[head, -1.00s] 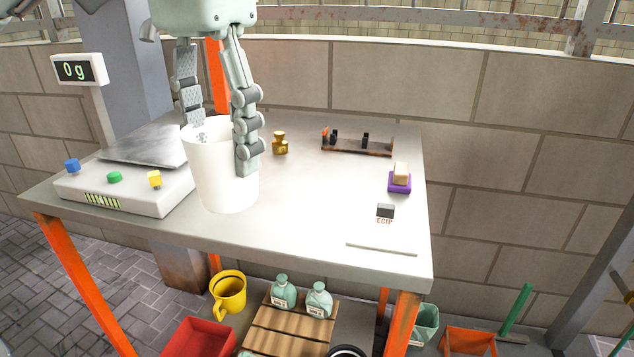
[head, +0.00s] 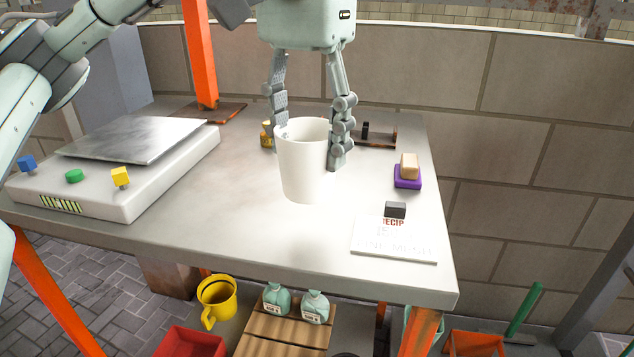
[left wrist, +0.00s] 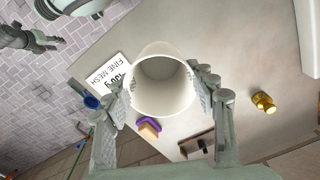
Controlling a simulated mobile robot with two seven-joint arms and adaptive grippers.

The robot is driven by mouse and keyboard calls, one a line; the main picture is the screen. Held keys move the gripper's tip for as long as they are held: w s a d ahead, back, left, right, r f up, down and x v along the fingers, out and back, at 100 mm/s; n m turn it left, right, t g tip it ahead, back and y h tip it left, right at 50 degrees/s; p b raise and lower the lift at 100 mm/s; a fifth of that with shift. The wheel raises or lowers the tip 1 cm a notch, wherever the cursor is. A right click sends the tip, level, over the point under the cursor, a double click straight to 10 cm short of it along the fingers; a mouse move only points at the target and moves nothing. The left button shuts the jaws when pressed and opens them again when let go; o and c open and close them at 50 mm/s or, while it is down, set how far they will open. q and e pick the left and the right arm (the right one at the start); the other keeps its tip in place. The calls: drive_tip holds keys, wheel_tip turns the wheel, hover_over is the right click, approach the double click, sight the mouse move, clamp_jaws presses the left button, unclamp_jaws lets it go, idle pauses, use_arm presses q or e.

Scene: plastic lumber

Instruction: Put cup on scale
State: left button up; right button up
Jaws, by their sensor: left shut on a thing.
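The white cup (head: 303,170) is upright in my left gripper (head: 308,145), with the fingers on either side of it near the rim. In the left wrist view I look into the cup (left wrist: 163,88) between the fingers (left wrist: 163,100), and it looks empty. I cannot tell if its base touches the table. The scale (head: 120,195) stands at the left of the table, with a bare metal plate (head: 135,140) and blue, green and yellow buttons. The cup is right of the scale, apart from it. A grey jointed part, probably my right gripper (left wrist: 38,42), shows at upper left in the wrist view.
The table (head: 230,225) has free room between scale and cup. A brass weight (head: 266,138) and a dark rack (head: 376,137) stand behind the cup. A purple block with a tan top (head: 407,180) and a white card (head: 393,248) with a dark block lie at right.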

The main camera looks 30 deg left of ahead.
sight(316, 173)
use_arm(q)
drive_tip(key=shift+w+d+f, duration=0.35)
drive_tip(key=shift+w+d, duration=0.05)
drive_tip(key=shift+w, duration=0.1)
drive_tip(key=shift+f+b, duration=0.45)
drive_tip(key=shift+f, duration=1.5)
use_arm(e)
drive_tip(key=shift+d+v, duration=0.2)
drive_tip(key=shift+v, duration=1.2)
use_arm(q)
drive_tip(key=shift+f, duration=0.1)
use_arm(e)
drive_tip(key=shift+w+r, duration=0.1)
use_arm(q)
drive_tip(key=shift+f, duration=0.15)
drive_tip(key=o, duration=0.8)
use_arm(e)
drive_tip(key=shift+w+a+r, duration=0.2)
drive_tip(key=shift+a, duration=0.05)
